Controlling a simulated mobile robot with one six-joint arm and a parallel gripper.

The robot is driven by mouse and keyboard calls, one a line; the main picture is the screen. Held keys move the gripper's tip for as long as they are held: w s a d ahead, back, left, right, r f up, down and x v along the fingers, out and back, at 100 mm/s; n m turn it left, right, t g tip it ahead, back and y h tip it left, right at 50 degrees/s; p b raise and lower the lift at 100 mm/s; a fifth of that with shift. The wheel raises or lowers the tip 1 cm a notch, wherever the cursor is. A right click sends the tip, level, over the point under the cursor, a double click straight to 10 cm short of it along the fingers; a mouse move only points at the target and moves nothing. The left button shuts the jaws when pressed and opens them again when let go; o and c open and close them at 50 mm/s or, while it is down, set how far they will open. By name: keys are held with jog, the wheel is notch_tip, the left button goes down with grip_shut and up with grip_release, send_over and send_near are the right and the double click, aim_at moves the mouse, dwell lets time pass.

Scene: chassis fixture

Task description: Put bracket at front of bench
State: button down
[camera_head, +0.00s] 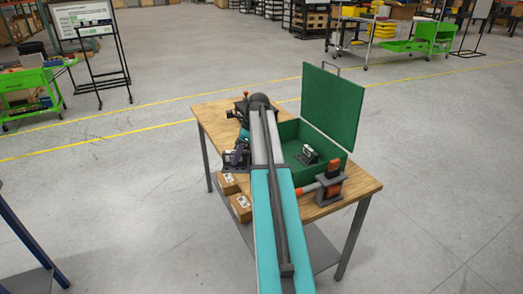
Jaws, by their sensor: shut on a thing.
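The bench (362,186) has a wooden top on grey legs and stands in the middle of the head view. My teal and grey arm reaches over it and bends down on its left side. My gripper (240,148) is small and partly hidden at the bench's left front. It is shut on a dark piece, taken as the bracket (235,163), which is low at the bench top. I cannot tell whether it touches the wood. The bracket's shape is hard to make out.
An open green box (286,132) with its lid raised stands at the back right, holding a small black-and-white part (307,155). An orange and grey vise-like device (329,186) stands at the right front. Cardboard boxes (240,207) sit on the shelf below.

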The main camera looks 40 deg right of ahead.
jog(key=w+a+f+n+g+y, duration=0.15)
jog(key=a+n, duration=0.35)
jog(key=a, duration=0.8)
jog(key=w+a+n+g, duration=0.2)
jog(key=a+n, duration=0.3)
jog(key=a, duration=0.9)
jog(key=s+a+f+n+g+b, duration=0.1)
jog(key=a+f+n+b, duration=0.2)
jog(key=a, duration=0.4)
jog(key=s+a+f+n+g+b, duration=0.1)
jog(key=s+a+f+n+b, duration=0.1)
jog(key=a+f+n+b, duration=0.2)
jog(key=a+f+h+b, duration=0.1)
jog(key=a+b, duration=0.1)
jog(key=a, duration=0.1)
jog(key=shift+s+a, duration=0.15)
jog(key=shift+a, duration=0.15)
jog(key=shift+g, duration=0.25)
